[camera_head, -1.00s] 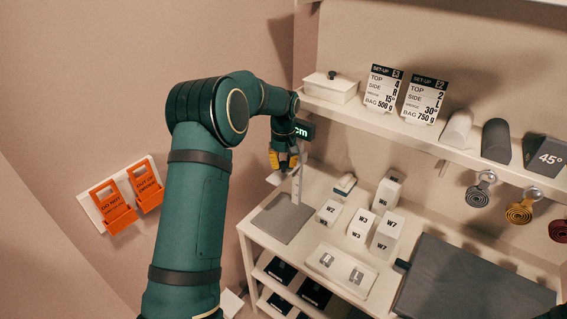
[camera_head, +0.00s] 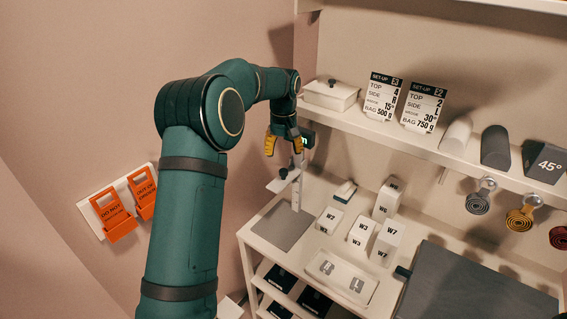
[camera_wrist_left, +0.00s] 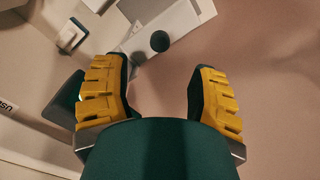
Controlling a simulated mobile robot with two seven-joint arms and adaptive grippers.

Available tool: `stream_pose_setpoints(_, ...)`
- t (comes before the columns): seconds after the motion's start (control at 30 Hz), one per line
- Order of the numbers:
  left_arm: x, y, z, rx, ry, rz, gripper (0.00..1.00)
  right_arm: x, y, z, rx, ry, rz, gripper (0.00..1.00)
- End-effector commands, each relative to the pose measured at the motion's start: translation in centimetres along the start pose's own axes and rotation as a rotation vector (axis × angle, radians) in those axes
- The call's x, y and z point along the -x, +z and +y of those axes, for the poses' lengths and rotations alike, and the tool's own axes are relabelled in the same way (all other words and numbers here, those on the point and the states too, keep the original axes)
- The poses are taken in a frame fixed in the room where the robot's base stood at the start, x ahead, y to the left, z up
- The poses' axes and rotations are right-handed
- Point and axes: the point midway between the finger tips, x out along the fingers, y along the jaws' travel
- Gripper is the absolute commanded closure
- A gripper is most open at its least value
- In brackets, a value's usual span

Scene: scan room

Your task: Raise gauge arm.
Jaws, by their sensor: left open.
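The height gauge has a white post (camera_head: 297,188) on a grey base plate (camera_head: 283,227) at the table's left end. Its white gauge arm (camera_head: 277,185) sticks out from the post, well above the plate, with a dark round knob (camera_head: 284,173) on top. My left gripper (camera_head: 284,146) is open and empty just above the knob, apart from it. In the left wrist view the knob (camera_wrist_left: 160,41) shows beyond the open fingers (camera_wrist_left: 158,92), over the gap. The gauge's display (camera_head: 306,138) is partly hidden by the gripper. My right gripper is not in view.
White weight blocks (camera_head: 361,232) and a tray (camera_head: 341,277) stand right of the gauge. A shelf (camera_head: 400,135) with a lidded box (camera_head: 331,95) and set-up cards (camera_head: 423,107) is close behind. Orange tag holders (camera_head: 115,215) hang on the left wall.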

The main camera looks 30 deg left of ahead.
Motion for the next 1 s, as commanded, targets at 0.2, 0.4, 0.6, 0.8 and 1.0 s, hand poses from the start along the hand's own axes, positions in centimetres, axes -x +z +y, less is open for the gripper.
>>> stream_pose_setpoints(0.2, 3.4, 0.0, 0.1, -0.001, 0.001, 0.002, 0.41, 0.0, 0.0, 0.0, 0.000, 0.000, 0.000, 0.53)
stream_pose_setpoints(0.4, 4.5, 0.0, 0.0, -0.001, 0.000, 0.000, 0.41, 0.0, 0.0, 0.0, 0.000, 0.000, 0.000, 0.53)
stream_pose_setpoints(0.6, 4.6, 0.0, 0.0, -0.001, 0.000, 0.000, 0.41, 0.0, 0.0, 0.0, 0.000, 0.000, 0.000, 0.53)
stream_pose_setpoints(0.8, 4.6, 0.0, 0.0, -0.001, 0.000, 0.000, 0.41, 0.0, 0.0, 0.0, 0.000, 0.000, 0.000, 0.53)
stream_pose_setpoints(1.0, 4.6, 0.0, 0.0, -0.001, 0.000, 0.000, 0.41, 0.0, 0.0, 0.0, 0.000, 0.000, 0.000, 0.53)
